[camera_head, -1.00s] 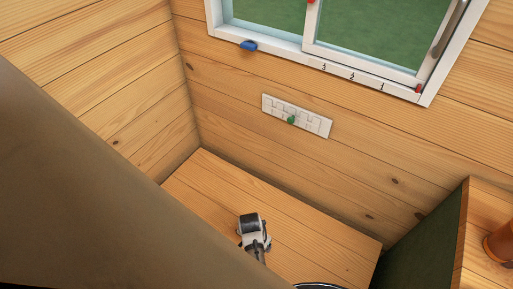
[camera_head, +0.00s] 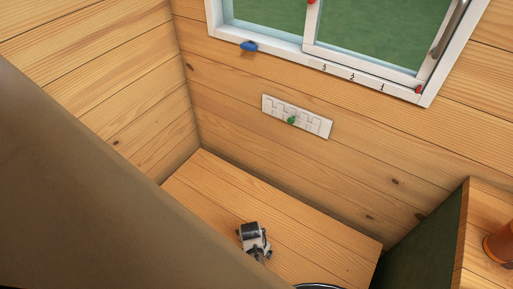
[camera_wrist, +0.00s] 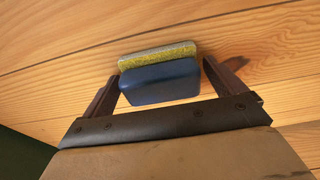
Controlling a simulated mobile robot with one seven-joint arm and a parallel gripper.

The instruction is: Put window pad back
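The window pad appears to be the dark blue block (camera_wrist: 160,83) with a yellow, sponge-like layer on its far side in the wrist view. It sits between the two fingers of my gripper (camera_wrist: 162,72), tilted in line with them. The left finger looks against its end. The right fingertip is very close to the other end, and I cannot tell whether it touches. Bare wood planks lie close behind. In the head view a small black and white object (camera_head: 253,238) shows over the wooden surface; I cannot tell what it is.
A window (camera_head: 370,76) with a white frame is above, with a blue piece (camera_head: 249,46) on its lower frame. A white slotted plate (camera_head: 310,122) with a green knob (camera_head: 291,120) is on the wall. A wooden surface (camera_head: 310,240) lies below. An orange-brown object (camera_head: 499,245) stands at right.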

